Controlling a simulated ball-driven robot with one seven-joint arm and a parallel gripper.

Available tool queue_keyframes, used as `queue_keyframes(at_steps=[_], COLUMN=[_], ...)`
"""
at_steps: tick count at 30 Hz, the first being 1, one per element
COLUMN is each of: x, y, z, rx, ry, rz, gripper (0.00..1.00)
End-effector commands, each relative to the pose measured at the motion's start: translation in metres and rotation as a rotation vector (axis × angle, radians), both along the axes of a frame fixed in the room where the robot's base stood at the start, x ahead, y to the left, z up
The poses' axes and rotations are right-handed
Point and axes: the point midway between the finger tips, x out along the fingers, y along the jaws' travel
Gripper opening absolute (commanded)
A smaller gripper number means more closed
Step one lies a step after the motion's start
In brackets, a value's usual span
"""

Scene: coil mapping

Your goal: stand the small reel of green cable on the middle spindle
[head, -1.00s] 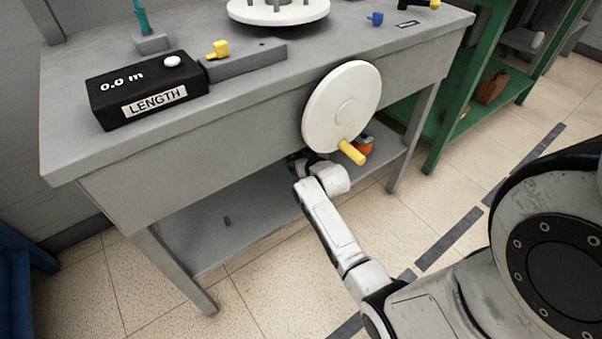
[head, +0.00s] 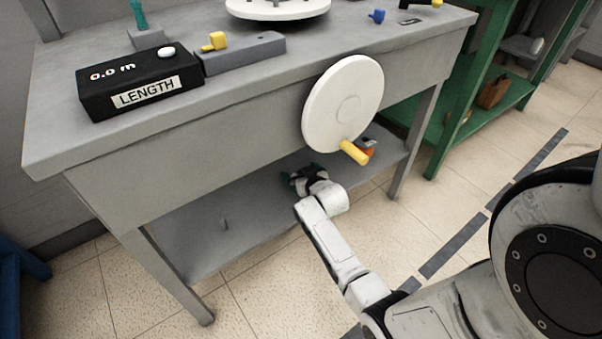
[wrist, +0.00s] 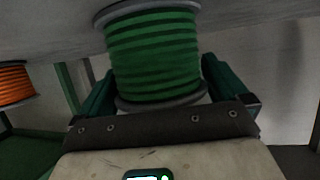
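The small reel of green cable (wrist: 155,52) fills the upper middle of the wrist view, with a grey flange at each end. My gripper (wrist: 160,85) has one green finger on each side of it, close to its sides. I cannot tell whether the fingers press on it or leave a gap. In the head view my gripper (head: 303,176) is low under the bench top, over the lower shelf, and the reel is not clearly visible there. A short upright peg (head: 225,224) stands on that shelf to the left. I cannot make out which spindle is the middle one.
An orange reel (wrist: 14,82) is at the left of the wrist view; it also shows in the head view (head: 367,148), partly behind the white crank wheel (head: 342,105). The bench (head: 180,140) overhangs my gripper. A black LENGTH box (head: 140,85) reads 0.0 m.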

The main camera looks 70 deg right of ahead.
Motion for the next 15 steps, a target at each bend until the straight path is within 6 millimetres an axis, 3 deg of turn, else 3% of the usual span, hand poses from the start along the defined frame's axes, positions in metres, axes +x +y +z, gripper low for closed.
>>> queue_keyframes(at_steps=[9,15], x=[-0.001,-0.022], y=[0.001,0.021], z=[0.005,0.020], rx=[0.001,0.003], ry=[0.001,0.000], rz=[0.000,0.000], gripper=[1.00,1.00])
